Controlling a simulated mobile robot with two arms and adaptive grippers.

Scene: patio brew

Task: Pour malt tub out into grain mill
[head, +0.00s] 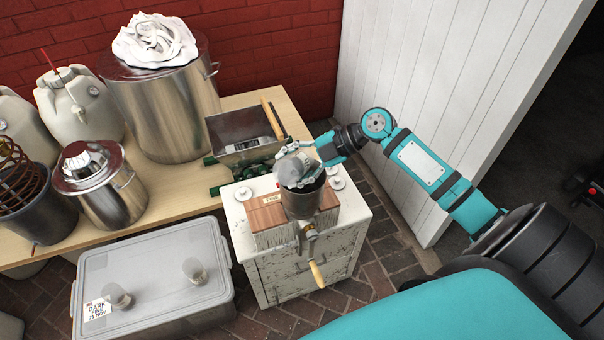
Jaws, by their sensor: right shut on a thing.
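The grain mill is a metal hopper (303,204) on a wooden block, with a crank below it. It stands on a worn white cabinet. My right gripper (302,160) is over the hopper and shut on a small pale, see-through tub, the malt tub (287,171). The tub looks tilted, close above the hopper's rim. I cannot tell whether grain is in the tub or falling, and the hopper's inside is mostly hidden. My left gripper is out of view.
A steel pot (165,110) and a lidded steel vessel (108,190) stand on the wooden bench (170,215). A grey lidded crate (155,270) is at front left. A white panel wall (415,90) rises at right.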

